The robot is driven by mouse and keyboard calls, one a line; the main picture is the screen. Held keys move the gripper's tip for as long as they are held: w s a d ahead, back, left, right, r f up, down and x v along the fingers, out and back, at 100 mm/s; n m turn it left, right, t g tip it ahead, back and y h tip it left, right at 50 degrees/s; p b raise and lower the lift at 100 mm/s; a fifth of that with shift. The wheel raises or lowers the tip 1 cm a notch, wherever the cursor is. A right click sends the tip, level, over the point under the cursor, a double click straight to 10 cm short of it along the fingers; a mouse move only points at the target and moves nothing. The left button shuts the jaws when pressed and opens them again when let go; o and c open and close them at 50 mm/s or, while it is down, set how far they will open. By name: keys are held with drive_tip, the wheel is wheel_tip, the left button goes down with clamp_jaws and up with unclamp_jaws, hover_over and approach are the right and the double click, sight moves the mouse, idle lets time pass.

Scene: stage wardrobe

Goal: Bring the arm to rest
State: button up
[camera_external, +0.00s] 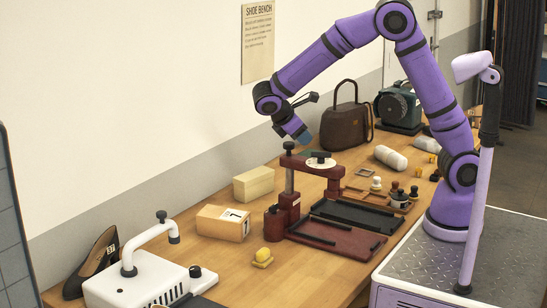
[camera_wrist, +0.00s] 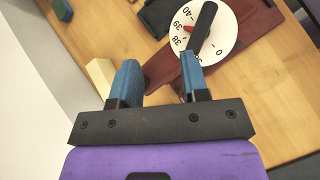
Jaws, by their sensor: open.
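My purple arm rises from its base at the right, arches over the bench and reaches down to the left. My gripper (camera_external: 305,138) hangs above the bench near the dark red press (camera_external: 324,240), clear of the bench top. In the wrist view my gripper (camera_wrist: 160,72) shows two blue fingers spread apart, with nothing between them. Beyond the fingertips is the press's white numbered dial (camera_wrist: 206,32), with a black pointer bar across it. Any small gap between fingers and dial is hard to judge.
The wooden bench (camera_external: 305,284) also holds a pale block (camera_external: 254,183), a numbered box (camera_external: 223,222), a brown handbag (camera_external: 342,128), a white machine (camera_external: 145,284), a dark shoe (camera_external: 97,264), a green machine (camera_external: 400,104) and several small stamps. A wall stands behind.

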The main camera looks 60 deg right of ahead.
drive_tip(key=s+d+r+m+t+y, duration=0.3)
drive_tip(key=s+d+r+m+y, duration=0.25)
drive_tip(key=s+d+r, duration=0.5)
drive_tip(key=s+r+m+t+y, duration=0.1)
drive_tip(key=s+m+t, duration=0.1)
drive_tip(key=s, duration=0.6)
drive_tip(key=s+d+r+m+t+y, duration=0.1)
drive_tip(key=s+m+t, duration=0.2)
drive_tip(key=s, duration=0.5)
drive_tip(key=shift+d+r+y, duration=0.15)
drive_tip(key=shift+d+y, duration=0.15)
drive_tip(key=shift+y, duration=0.05)
idle(1.7)
